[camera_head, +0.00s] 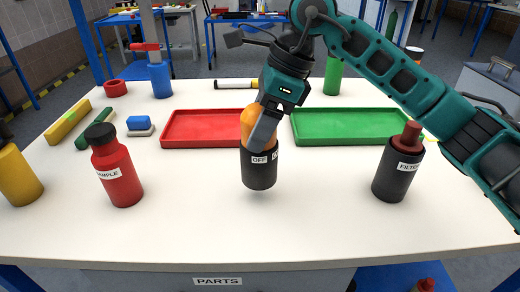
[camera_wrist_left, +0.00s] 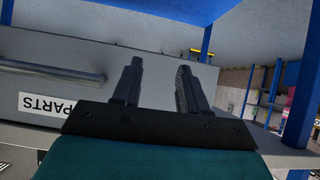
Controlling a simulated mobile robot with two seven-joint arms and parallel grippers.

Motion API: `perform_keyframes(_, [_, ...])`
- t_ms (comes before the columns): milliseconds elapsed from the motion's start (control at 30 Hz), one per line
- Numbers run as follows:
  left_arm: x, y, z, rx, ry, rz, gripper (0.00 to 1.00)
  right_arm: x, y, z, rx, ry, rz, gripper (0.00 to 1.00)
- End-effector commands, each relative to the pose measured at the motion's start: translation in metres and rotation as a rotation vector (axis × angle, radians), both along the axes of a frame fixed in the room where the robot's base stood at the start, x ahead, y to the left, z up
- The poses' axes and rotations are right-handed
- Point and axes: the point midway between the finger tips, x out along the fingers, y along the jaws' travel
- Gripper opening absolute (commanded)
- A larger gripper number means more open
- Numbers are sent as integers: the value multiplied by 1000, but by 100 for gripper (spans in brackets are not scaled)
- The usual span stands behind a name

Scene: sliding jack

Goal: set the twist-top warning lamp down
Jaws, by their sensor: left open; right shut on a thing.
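The twist-top warning lamp has a black base (camera_head: 259,168) marked OFF and an orange top (camera_head: 249,120). It is upright at the middle of the white table (camera_head: 310,220). My right gripper (camera_head: 262,132) comes down from above and is shut on its orange top, hiding part of it. I cannot tell for sure whether the base touches the table or hangs just above it. My left gripper (camera_wrist_left: 160,66) shows only in the left wrist view. It is open and empty, in front of the grey drawer front labelled PARTS (camera_wrist_left: 48,105).
A red tray (camera_head: 205,143) and a green tray (camera_head: 350,142) lie behind the lamp. A red SAMPLE bottle (camera_head: 119,178) stands left, a dark FILTER bottle (camera_head: 396,175) right. A yellow cylinder (camera_head: 18,178) is at the far left. The table's front middle is clear.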

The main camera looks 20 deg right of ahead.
Motion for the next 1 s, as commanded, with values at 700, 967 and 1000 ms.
perform_keyframes(700, [0,-1,-10,-6,0,5,43,0,0,-47,0,-3,1,7])
perform_keyframes(967, [0,-1,-11,-5,1,5,43,0,0,-49,-1,0,1,85])
perform_keyframes(1000, [0,-1,-11,-6,0,5,43,0,0,-49,-1,0,1,89])
